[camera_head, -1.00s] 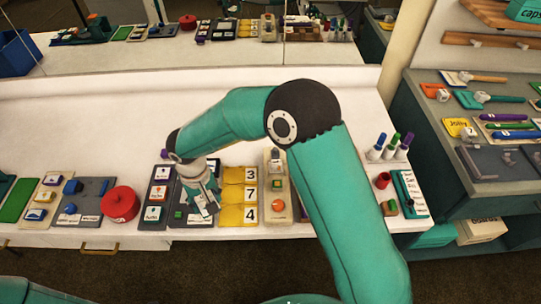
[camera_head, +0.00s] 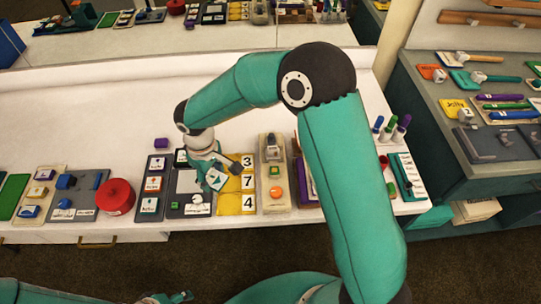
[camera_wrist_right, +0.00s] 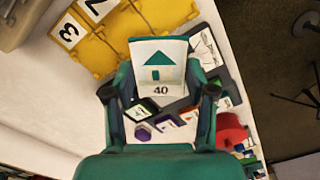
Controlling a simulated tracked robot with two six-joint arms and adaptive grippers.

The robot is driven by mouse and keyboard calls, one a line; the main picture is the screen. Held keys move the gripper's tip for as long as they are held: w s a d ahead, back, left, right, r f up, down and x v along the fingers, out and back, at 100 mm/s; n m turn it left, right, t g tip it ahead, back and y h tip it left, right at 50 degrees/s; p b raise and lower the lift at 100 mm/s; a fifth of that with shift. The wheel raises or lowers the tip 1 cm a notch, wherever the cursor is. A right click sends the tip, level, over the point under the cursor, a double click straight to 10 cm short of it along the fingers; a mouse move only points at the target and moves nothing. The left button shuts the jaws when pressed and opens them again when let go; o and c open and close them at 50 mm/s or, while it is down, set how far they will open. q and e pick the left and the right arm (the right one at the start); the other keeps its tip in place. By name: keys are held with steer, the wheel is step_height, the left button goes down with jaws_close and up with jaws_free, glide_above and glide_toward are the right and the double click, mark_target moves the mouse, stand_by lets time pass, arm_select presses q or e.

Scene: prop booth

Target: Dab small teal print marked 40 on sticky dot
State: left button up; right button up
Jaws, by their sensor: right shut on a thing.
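In the head view the print (camera_head: 215,180) hangs tilted between the dark board (camera_head: 182,184) and the yellow number pads. A small white roundish thing (camera_head: 197,198) lies on the dark board just below it; I cannot tell if this is the sticky dot. The print looks apart from it. Part of my left gripper (camera_head: 168,298) shows at the bottom edge; its jaws are not clear.
Yellow pads (camera_head: 229,204) numbered 3, 7 and 4 lie right of the board, then a beige board (camera_head: 275,200) with buttons. A picture board (camera_head: 152,188) and a red round tub (camera_head: 116,196) are to the left. The white table's back area (camera_head: 80,110) is clear.

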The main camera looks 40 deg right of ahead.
steer(key=s+d+r+n+b, duration=0.1)
steer(key=s+d+n, duration=0.1)
steer(key=d+n, duration=0.75)
steer(key=r+n+b, duration=0.1)
steer(key=r+n, duration=0.1)
steer(key=n, duration=1.1)
glide_above(274, 170)
steer(key=shift+w+a+f, duration=0.15)
steer(key=shift+w+a, duration=0.1)
steer(key=shift+a, duration=0.2)
steer(key=shift+s+d+n+b, duration=0.3)
steer(key=shift+d+n, duration=0.1)
steer(key=shift+n, duration=0.45)
steer(key=shift+f, duration=0.15)
step_height(274, 170, down, 4)
steer(key=b, duration=0.4)
steer(key=shift+f, duration=0.25)
steer(key=shift+f+b, duration=0.45)
steer(key=shift+b, duration=0.05)
steer(key=shift+f, duration=0.1)
